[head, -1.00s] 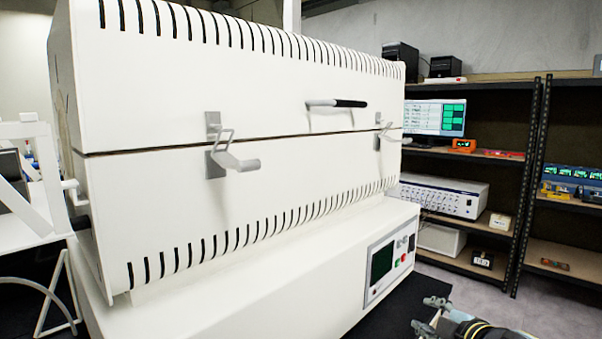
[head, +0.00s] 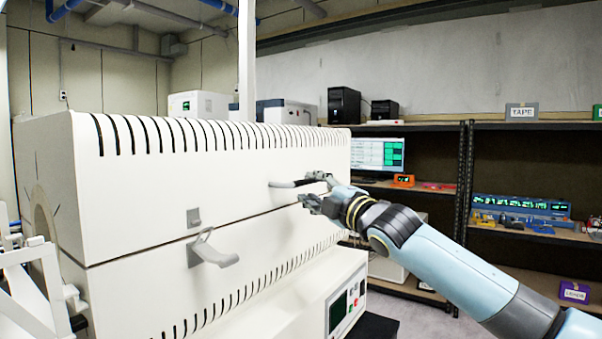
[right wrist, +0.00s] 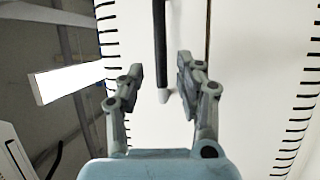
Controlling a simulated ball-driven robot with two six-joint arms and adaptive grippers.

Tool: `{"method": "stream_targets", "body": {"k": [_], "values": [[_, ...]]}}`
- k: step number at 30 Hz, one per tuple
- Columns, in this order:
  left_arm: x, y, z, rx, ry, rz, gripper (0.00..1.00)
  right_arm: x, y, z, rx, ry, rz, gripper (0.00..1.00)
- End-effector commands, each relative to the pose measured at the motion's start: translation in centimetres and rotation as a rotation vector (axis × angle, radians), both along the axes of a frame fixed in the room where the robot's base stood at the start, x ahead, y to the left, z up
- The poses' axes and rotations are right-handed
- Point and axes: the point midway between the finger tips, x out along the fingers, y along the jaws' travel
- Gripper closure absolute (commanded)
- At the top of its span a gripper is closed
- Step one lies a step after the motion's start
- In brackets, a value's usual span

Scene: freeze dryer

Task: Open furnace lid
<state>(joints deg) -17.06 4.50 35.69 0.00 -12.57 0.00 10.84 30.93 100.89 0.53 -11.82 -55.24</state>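The white furnace (head: 150,270) stands at left and centre in the head view, its slotted lid (head: 130,175) shut with a thin seam below. The lid handle (head: 292,184), a dark bar, is on the lid's front; it also shows in the right wrist view (right wrist: 159,45). The near latch lever (head: 214,252) hangs below the seam, apart from its catch plate (head: 194,217). The other latch is hidden behind my right gripper. My right gripper (head: 308,187) is open at the handle's right end. In the right wrist view, the handle's end lies between the open fingers (right wrist: 160,72).
A shelf rack (head: 465,185) with a monitor (head: 377,154) and instruments stands behind to the right. A thin white post (head: 246,60) rises behind the lid. A white frame (head: 35,285) stands at the far left. Room above the lid looks open.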

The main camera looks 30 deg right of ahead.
Motion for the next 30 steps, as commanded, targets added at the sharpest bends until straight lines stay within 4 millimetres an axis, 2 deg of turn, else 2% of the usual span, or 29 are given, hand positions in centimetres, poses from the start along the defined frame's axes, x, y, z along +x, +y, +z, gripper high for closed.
{"method": "stream_targets", "body": {"k": [3, 9, 15, 22, 23, 30], "values": [[-0.3, 0.4, 0.3, 0.004, 0.005, -0.001, 0.54, 1.8, -0.1, 0.3, 0.004, 0.000, -0.001, 0.65], [-0.4, 0.3, -0.1, 0.004, 0.006, -0.001, 0.54, 4.0, -0.1, 0.5, 0.002, 0.000, -0.002, 0.65], [-0.4, 0.2, -0.2, 0.002, 0.007, 0.000, 0.54, 4.8, 0.0, 0.7, -0.001, 0.000, 0.000, 0.65], [-0.4, 0.0, -0.2, -0.001, 0.007, 0.000, 0.54, 4.8, 0.0, 0.7, -0.003, 0.001, 0.000, 0.65], [-0.4, 0.0, -0.2, -0.001, 0.007, 0.000, 0.54, 4.8, 0.0, 0.7, -0.003, 0.001, 0.000, 0.66], [-0.4, 0.0, -0.2, -0.001, 0.007, 0.000, 0.54, 4.8, -0.1, 0.7, -0.003, 0.001, 0.000, 0.97]]}}
